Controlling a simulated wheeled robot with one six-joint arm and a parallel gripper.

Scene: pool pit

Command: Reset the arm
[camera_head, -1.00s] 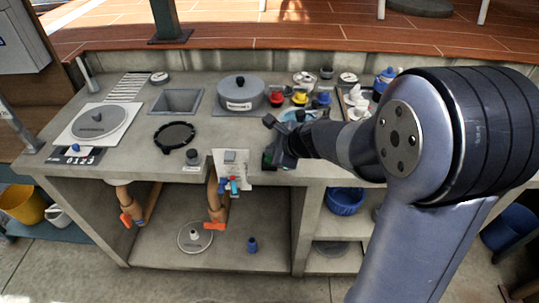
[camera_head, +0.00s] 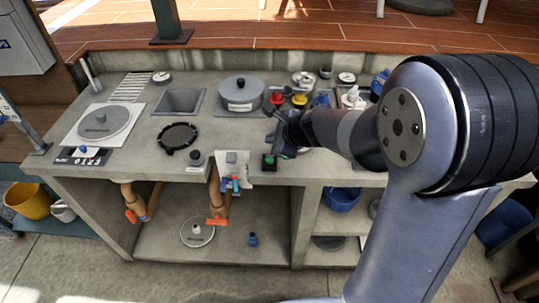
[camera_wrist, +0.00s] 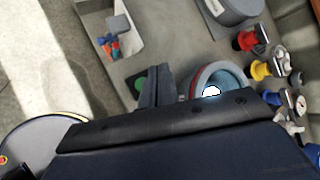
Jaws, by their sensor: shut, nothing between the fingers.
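My arm reaches from the right over the grey concrete counter (camera_head: 130,163). My gripper (camera_head: 277,128) is shut and empty above the counter's front middle, just behind a green button (camera_head: 270,160). Whether the fingertips touch anything is hard to tell.
A grey lidded pot (camera_head: 241,93), red knob (camera_head: 277,98) and yellow knob (camera_head: 299,100) stand behind my gripper. A panel with a red and blue valve (camera_head: 231,183) hangs at the front edge. A black ring (camera_head: 177,137) and square basin (camera_head: 179,101) lie left.

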